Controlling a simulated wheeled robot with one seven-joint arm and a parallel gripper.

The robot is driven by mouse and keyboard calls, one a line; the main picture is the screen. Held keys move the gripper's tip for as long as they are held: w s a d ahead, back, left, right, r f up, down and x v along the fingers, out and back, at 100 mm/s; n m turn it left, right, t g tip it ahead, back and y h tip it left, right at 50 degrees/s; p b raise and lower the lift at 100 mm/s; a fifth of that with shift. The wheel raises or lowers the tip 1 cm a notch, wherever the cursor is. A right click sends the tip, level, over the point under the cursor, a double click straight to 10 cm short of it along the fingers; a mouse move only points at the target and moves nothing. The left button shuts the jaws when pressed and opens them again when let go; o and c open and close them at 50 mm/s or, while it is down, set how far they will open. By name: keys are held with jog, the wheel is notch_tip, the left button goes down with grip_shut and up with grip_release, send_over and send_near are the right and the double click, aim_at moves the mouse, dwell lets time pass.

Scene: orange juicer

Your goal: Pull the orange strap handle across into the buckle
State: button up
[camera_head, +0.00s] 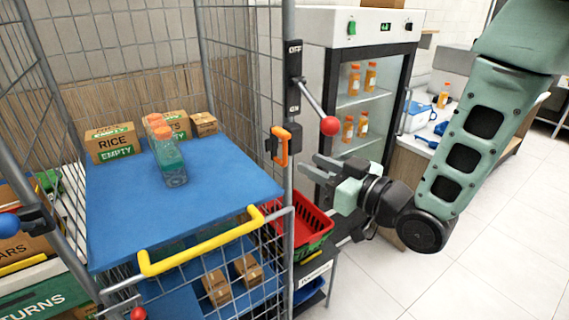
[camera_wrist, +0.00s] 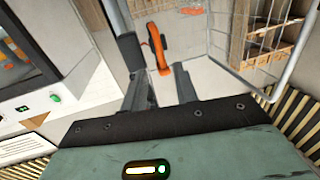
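The orange strap handle (camera_head: 281,146) is a loop on the right front post of the wire cage, beside a dark block (camera_head: 270,147). In the wrist view the orange handle (camera_wrist: 158,47) stands upright just beyond my fingertips, with a dark block to its left. My gripper (camera_head: 312,168) is to the right of the handle, its fingers pointing toward the post. In the wrist view my gripper (camera_wrist: 160,80) has its two fingers apart with a gap between them, and the handle's lower end shows near that gap. I cannot tell whether they touch, nor which part is the buckle.
A red-knobbed lever (camera_head: 329,125) sticks out above my gripper. A yellow bar (camera_head: 200,244) crosses the cage front. A blue shelf (camera_head: 225,165) holds bottles and boxes. A red basket (camera_head: 312,225) is below, and a glass-fronted fridge (camera_head: 365,95) stands behind. Floor at right is clear.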

aim_at(284, 160)
jog(key=p+x, duration=0.4)
jog(key=x, duration=0.3)
jog(key=shift+w+a+r, duration=0.1)
jog(key=shift+w+a, duration=0.1)
jog(key=shift+a, duration=0.05)
jog(key=shift+w+a, duration=0.5)
grip_shut()
